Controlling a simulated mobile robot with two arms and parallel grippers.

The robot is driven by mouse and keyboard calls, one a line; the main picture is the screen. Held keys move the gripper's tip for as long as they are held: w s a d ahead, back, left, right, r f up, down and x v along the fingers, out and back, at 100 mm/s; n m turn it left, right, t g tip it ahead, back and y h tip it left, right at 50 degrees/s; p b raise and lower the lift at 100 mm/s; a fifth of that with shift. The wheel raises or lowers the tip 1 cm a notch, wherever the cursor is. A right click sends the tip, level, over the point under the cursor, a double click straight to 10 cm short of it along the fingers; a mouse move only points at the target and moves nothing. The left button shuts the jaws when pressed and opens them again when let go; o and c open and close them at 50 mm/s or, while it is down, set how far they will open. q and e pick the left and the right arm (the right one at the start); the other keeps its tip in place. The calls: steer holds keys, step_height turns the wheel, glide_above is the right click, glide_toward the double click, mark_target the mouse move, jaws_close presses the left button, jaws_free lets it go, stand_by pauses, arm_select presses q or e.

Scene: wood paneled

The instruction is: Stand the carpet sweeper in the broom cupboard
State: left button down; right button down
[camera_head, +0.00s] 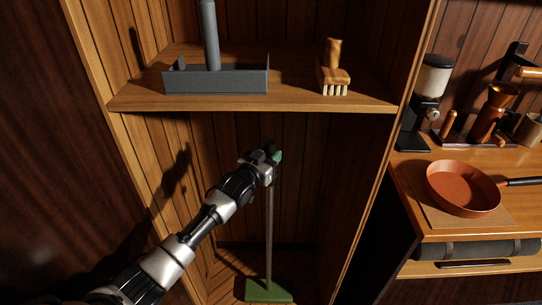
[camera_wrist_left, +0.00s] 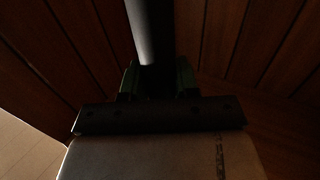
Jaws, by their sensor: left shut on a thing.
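The carpet sweeper (camera_head: 269,230) is upright inside the lower bay of the broom cupboard (camera_head: 120,100). It has a thin grey pole and a flat green head (camera_head: 268,291) low down near the cupboard floor. I cannot tell whether the head touches the floor. My left gripper (camera_head: 268,158) reaches in from the left and is shut on the upper end of the pole, near a green grip. In the left wrist view the pole (camera_wrist_left: 152,35) rises between the gripper fingers (camera_wrist_left: 158,82). My right gripper is not in view.
A shelf (camera_head: 300,103) above my left gripper holds a grey dustpan (camera_head: 216,80) and a wooden brush (camera_head: 333,75). To the right, a counter (camera_head: 410,172) carries a copper pan (camera_head: 462,188), a coffee grinder (camera_head: 430,80) and other kitchenware. Free room shows around the pole in the bay.

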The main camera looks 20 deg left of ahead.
arm_select(q)
steer(key=shift+r, duration=0.2)
stand_by(0.4)
steer(key=c, duration=1.2)
jaws_free()
steer(key=o, duration=0.4)
steer(key=shift+s+d, duration=0.1)
steer(key=shift+s, duration=0.05)
steer(key=shift+o, duration=1.2)
steer(key=shift+f, duration=0.65)
steer(key=shift+o, duration=0.7)
steer(key=shift+r, duration=0.2)
